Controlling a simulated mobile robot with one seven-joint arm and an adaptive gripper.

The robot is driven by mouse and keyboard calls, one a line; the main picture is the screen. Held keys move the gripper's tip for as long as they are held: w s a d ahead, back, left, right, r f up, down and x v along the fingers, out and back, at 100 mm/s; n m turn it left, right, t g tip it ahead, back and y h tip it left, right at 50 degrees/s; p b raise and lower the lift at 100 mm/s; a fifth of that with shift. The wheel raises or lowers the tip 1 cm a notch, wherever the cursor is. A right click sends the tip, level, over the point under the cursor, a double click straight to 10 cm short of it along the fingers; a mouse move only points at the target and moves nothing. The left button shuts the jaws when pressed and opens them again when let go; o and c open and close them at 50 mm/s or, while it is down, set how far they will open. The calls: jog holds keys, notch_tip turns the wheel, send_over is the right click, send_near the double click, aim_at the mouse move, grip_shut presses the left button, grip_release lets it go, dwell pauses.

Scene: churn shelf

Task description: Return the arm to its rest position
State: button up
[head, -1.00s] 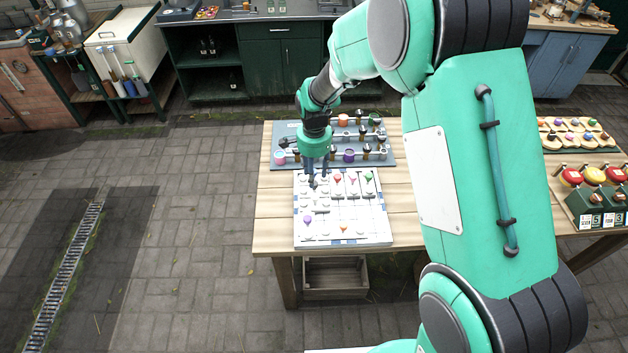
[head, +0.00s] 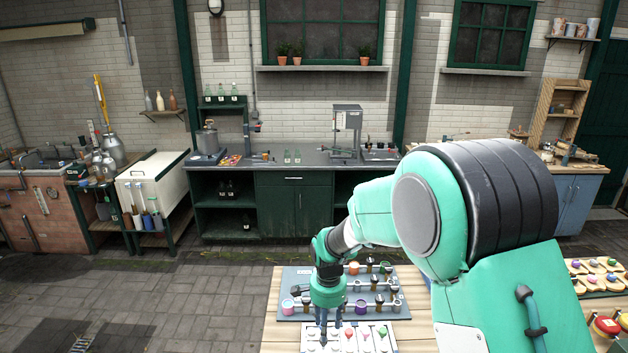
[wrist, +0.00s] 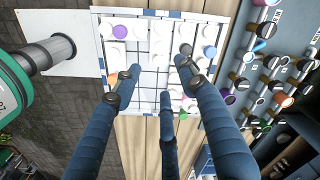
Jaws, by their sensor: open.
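My arm reaches forward and down from the right side of the head view. My gripper (head: 323,328) hangs over the near wooden table, pointing down at a white board (head: 390,346) with small coloured pieces. In the wrist view my gripper (wrist: 150,98) shows its blue-grey fingers spread apart above the white board (wrist: 98,30), with nothing held between them. I cannot tell the exact height of the fingertips above the board.
A grey tray (head: 290,274) with knobs and coloured cups lies just behind the white board. Wooden racks (head: 590,266) with coloured pieces stand at the right. A dark green counter (head: 290,205) runs along the back wall. Paved floor (head: 200,300) is clear at the left.

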jog(key=s+d+r+n+t+b, duration=0.1)
jog(key=s+d+r+n+b, duration=0.1)
jog(key=s+d+r, duration=0.45)
jog(key=s+d+r+n+t+b, duration=0.15)
jog(key=s+d+r, duration=0.25)
jog(key=s+r, duration=0.55)
jog(key=s+d+r+n+t+b, duration=0.1)
jog(key=s+d+r+n, duration=0.1)
jog(key=s, duration=0.7)
jog(key=s+d+r+n+t+b, duration=0.2)
jog(key=s+d+r+n, duration=0.1)
jog(key=s, duration=0.6)
jog(key=shift+s+d+r, duration=0.15)
jog(key=shift+d+r, duration=0.6)
jog(key=shift+d, duration=0.05)
